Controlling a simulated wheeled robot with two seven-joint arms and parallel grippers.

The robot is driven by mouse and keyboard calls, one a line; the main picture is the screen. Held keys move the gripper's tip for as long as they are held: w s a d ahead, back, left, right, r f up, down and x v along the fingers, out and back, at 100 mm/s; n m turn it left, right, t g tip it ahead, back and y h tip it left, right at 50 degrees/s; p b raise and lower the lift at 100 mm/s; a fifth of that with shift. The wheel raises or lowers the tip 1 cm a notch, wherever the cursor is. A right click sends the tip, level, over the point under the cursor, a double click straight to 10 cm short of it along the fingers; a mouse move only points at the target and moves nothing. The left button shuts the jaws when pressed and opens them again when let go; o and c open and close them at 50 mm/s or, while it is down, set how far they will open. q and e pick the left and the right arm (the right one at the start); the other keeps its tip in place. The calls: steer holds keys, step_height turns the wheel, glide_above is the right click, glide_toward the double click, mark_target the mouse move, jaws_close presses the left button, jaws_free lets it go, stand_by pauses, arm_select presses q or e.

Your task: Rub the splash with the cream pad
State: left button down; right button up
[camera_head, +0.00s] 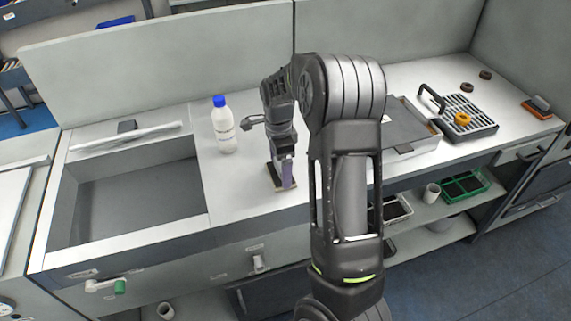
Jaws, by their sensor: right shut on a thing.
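My right gripper (284,172) points down at the counter, right of the white bottle. It is shut on a small flat pad (271,177) with a dark top and a thin pale edge, which looks like the cream pad. The pad is at or very close to the white worktop (240,185); I cannot tell if it touches. No splash is visible; the pad and my arm hide part of the counter. My left gripper is not in view.
A white bottle with a blue cap (223,125) stands left of the pad, beside a sink (140,200). Right of my arm are a grey flat case (405,122), a rack (480,125) with an orange ring (461,119), and an orange-and-dark block (538,107).

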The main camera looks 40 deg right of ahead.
steer(key=shift+s+f, duration=0.1)
steer(key=shift+s+a+r+p, duration=0.15)
steer(key=shift+s+a, duration=0.1)
steer(key=shift+s, duration=0.2)
steer(key=shift+s+a+p, duration=0.1)
steer(key=shift+s+a, duration=0.15)
steer(key=shift+s, duration=0.25)
steer(key=shift+s+a+r+p, duration=0.15)
steer(key=shift+s+a, duration=0.1)
steer(key=shift+s, duration=0.2)
step_height(320, 180, up, 4)
steer(key=p, duration=0.3)
steer(key=shift+p, duration=0.4)
steer(key=shift+r, duration=0.9)
steer(key=shift+r, duration=0.1)
steer(key=shift+r, duration=1.4)
